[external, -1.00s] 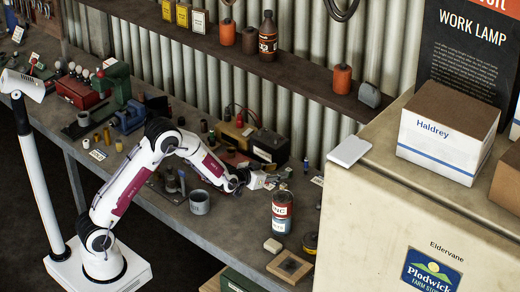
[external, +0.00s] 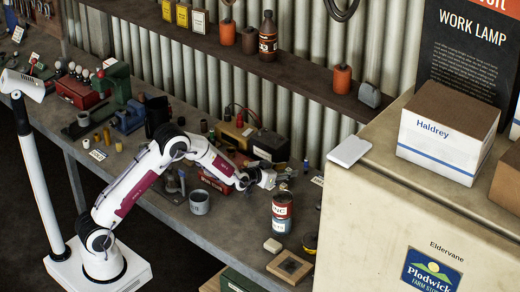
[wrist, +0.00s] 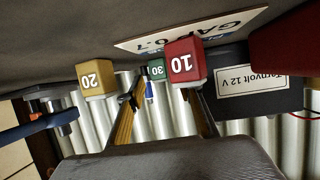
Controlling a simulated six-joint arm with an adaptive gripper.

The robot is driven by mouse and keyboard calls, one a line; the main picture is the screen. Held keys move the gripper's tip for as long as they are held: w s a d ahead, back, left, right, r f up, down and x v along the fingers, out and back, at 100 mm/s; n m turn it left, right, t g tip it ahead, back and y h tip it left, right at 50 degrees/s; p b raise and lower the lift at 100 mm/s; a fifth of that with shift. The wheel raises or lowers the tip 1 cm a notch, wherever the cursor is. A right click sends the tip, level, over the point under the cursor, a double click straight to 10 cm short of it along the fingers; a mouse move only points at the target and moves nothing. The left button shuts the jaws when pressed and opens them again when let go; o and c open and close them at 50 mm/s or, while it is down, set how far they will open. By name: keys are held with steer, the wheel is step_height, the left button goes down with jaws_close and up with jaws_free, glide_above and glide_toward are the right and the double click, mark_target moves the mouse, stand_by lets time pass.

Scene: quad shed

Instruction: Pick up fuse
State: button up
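In the wrist view, which is upside down, three small numbered fuse blocks stand beyond my gripper (wrist: 166,92): a red one marked 10 (wrist: 186,62), a tan one marked 20 (wrist: 96,79) and a green one marked 30 (wrist: 156,70). My gripper's two fingers are apart with nothing held. The green block shows in the gap. The red block is beside the right fingertip and partly overlaps it in the picture; I cannot tell if they touch. The tan block is left of the left finger. In the external view my gripper (external: 266,178) is low over the bench; the fuses are hard to make out there.
A black battery (external: 270,146) stands behind my gripper, and its label shows in the wrist view (wrist: 252,88). A red-and-blue can (external: 282,212) stands in front. A small blue-topped item (external: 306,166) and a card (external: 317,181) are to the right. A mug (external: 199,202) is left.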

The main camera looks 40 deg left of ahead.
steer(key=c, duration=0.9)
steer(key=shift+r, duration=0.15)
step_height(320, 180, up, 10)
stand_by(0.4)
stand_by(0.4)
